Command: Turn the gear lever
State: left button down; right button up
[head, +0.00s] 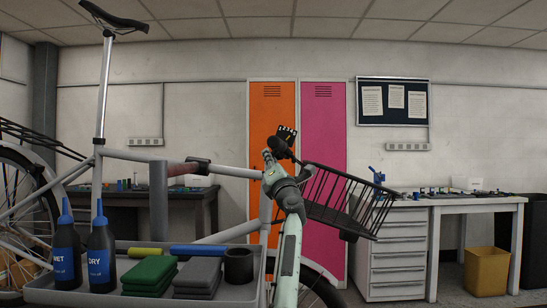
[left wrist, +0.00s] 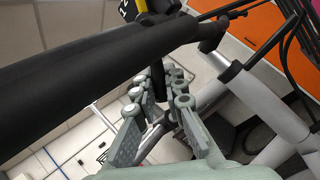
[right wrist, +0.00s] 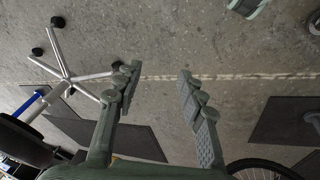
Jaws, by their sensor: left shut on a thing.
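My left gripper (head: 272,160) is raised at the handlebar of the bike in the head view. In the left wrist view its fingers close on a thin black lever (left wrist: 157,88), which I take to be the gear lever. The lever hangs beneath the thick black handlebar grip (left wrist: 75,75). A black unit with yellow markings (head: 287,132) sits just above the gripper; it also shows at the top of the left wrist view (left wrist: 136,9). The fingers partly hide the lever. My right gripper (right wrist: 158,82) is open and empty above the floor.
A black wire basket (head: 338,199) is right of the gripper. A white workbench (head: 445,201) and yellow bin (head: 487,270) stand at right.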

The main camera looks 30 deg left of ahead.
pick_arm(q)
jog(key=shift+s+a+r+m+t+h+p, duration=0.1)
jog(key=shift+r+m+t+h+p, duration=0.15)
jog(key=shift+m+t+h+p, duration=0.55)
jog(key=shift+m, duration=0.6)
pick_arm(e)
jog(key=shift+s+d+f, duration=0.1)
jog(key=shift+d+f, duration=0.05)
jog(key=shift+f, duration=1)
jog(key=shift+d+f, duration=0.15)
jog(key=shift+f, duration=0.95)
pick_arm(q)
jog(key=c, duration=1.6)
grip_release()
jog(key=shift+r, duration=0.1)
jog(key=shift+a, duration=0.1)
jog(key=shift+s+d, duration=0.15)
jog(key=shift+d, duration=0.05)
jog(key=v, duration=1.1)
jog(key=shift+s+d+f, duration=0.1)
jog(key=shift+s+f, duration=0.05)
jog(key=shift+f, duration=0.3)
